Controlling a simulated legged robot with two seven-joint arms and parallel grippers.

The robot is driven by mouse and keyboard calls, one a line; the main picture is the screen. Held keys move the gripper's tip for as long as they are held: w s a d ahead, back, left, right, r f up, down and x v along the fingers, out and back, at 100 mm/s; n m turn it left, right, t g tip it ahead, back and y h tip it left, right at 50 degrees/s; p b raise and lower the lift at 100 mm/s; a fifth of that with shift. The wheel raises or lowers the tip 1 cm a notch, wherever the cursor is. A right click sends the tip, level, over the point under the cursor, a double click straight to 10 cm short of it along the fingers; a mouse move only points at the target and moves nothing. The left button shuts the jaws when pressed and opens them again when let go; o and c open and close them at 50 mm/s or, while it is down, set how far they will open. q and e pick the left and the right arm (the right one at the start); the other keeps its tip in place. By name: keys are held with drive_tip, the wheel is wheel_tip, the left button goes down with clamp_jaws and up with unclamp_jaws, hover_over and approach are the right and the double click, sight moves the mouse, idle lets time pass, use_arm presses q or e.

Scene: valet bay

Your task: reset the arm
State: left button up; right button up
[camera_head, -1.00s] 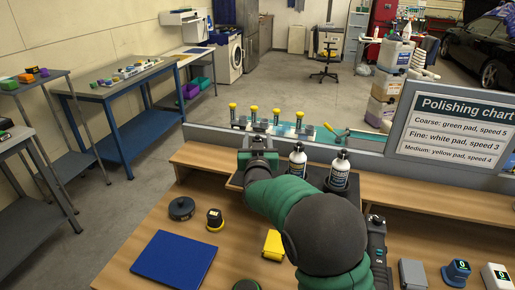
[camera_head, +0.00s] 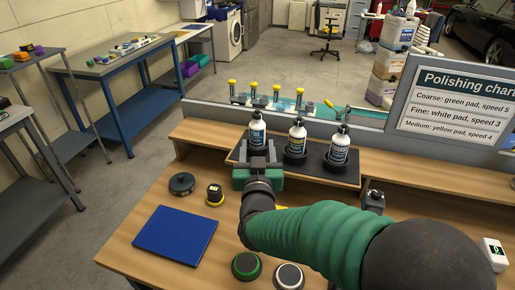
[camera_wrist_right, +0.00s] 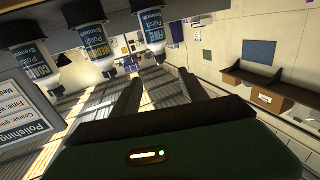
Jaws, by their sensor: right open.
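My right gripper (camera_head: 258,150) is open, with its green-and-black body just in front of the dark bottle tray (camera_head: 312,172). No object shows between its fingers. In the right wrist view its two dark fingers (camera_wrist_right: 158,88) are spread apart. Three white bottles with dark labels stand upright on the tray in the head view: left (camera_head: 257,131), middle (camera_head: 297,140) and right (camera_head: 339,150). The left one is right behind the gripper, its lower part hidden. The wrist view shows the bottles inverted, with Fine (camera_wrist_right: 153,32), Medium (camera_wrist_right: 95,42) and Coarse (camera_wrist_right: 35,60) labels. My left gripper is out of sight.
The wooden bench holds a blue mat (camera_head: 175,236), a black disc (camera_head: 182,184), a yellow-and-black piece (camera_head: 215,195), a green-ringed pad (camera_head: 246,266) and a white-ringed pad (camera_head: 289,277). A polishing chart (camera_head: 455,105) stands at right. My right arm covers much of the right bench.

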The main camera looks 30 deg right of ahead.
drive_tip(key=s+a+f+n+g+y+p, duration=0.2)
drive_tip(key=s+a+f+n+g+y, duration=0.1)
drive_tip(key=a+f+y, duration=0.4)
drive_tip(key=s+a+f+n+g+y+p, duration=0.25)
drive_tip(key=a+f+g, duration=0.2)
drive_tip(key=f, duration=0.45)
drive_tip(key=s+f+g, duration=0.1)
drive_tip(key=s+f, duration=0.1)
drive_tip(key=s, duration=0.2)
drive_tip(key=s+f+g, duration=0.1)
drive_tip(key=s+g, duration=0.1)
drive_tip(key=s, duration=0.2)
drive_tip(key=s+a+f+n+g, duration=0.1)
drive_tip(key=s+f+g, duration=0.1)
drive_tip(key=s, duration=0.2)
drive_tip(key=shift+s+f, duration=0.3)
drive_tip(key=shift+s, duration=0.05)
drive_tip(key=shift+w, duration=0.1)
